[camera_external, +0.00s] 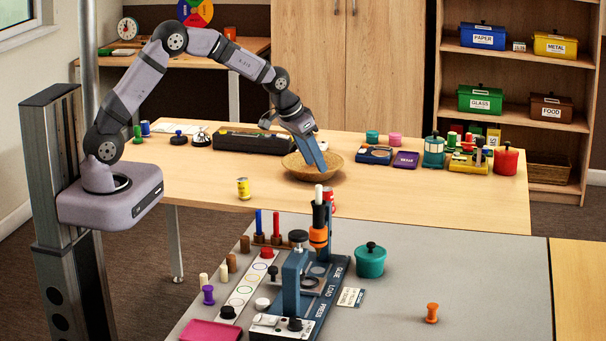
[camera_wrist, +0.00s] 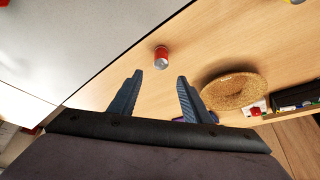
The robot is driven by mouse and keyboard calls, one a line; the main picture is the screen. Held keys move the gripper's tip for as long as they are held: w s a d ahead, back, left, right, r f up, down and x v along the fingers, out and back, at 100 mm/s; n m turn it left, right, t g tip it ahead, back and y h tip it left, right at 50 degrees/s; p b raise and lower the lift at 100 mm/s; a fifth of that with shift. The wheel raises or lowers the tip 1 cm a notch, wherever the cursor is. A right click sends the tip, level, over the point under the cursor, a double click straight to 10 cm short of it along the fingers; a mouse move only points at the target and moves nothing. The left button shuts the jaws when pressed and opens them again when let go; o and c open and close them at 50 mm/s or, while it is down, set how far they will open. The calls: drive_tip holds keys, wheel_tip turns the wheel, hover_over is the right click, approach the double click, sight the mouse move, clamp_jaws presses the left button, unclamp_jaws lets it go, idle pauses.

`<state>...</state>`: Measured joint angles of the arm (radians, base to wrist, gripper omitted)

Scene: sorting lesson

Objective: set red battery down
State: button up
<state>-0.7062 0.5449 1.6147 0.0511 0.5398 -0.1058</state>
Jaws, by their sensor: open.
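The red battery (camera_wrist: 161,58) stands on the wooden table in the wrist view, just beyond my open fingertips and between their lines. It also shows in the external view (camera_external: 331,195), near the table's front edge, partly hidden behind a dark peg with a white top. My gripper (camera_wrist: 160,76) is open, with clear space between its two blue fingers and nothing held. In the external view my gripper (camera_external: 321,166) points down in front of the woven bowl (camera_external: 297,170), apart from the red battery.
The woven bowl also shows right of my fingers in the wrist view (camera_wrist: 235,91). A yellow battery (camera_external: 243,189) stands to the left on the wooden table. The grey table (camera_external: 440,270) in front carries a blue press (camera_external: 293,285) and a teal pot (camera_external: 370,262).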

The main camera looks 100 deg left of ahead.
drive_tip(key=s+d+m+g+h, duration=0.1)
drive_tip(key=s+d+m, duration=0.1)
drive_tip(key=d, duration=1)
drive_tip(key=s+d+m+h, duration=0.1)
drive_tip(key=s+d+m, duration=0.15)
drive_tip(key=d, duration=0.85)
drive_tip(key=s+d+f+m+g, duration=0.1)
drive_tip(key=s+d+m, duration=0.1)
drive_tip(key=s+d, duration=0.5)
drive_tip(key=s+d+f+m+g+h, duration=0.1)
drive_tip(key=s+d+m, duration=0.1)
drive_tip(key=s+d, duration=0.5)
drive_tip(key=shift+s+f+g, duration=0.3)
drive_tip(key=shift+s+f, duration=0.05)
drive_tip(key=shift+s, duration=0.65)
wheel_tip(320, 180, up, 8)
drive_tip(key=p, duration=0.7)
drive_tip(key=shift+f+p, duration=0.2)
drive_tip(key=shift+p, duration=0.1)
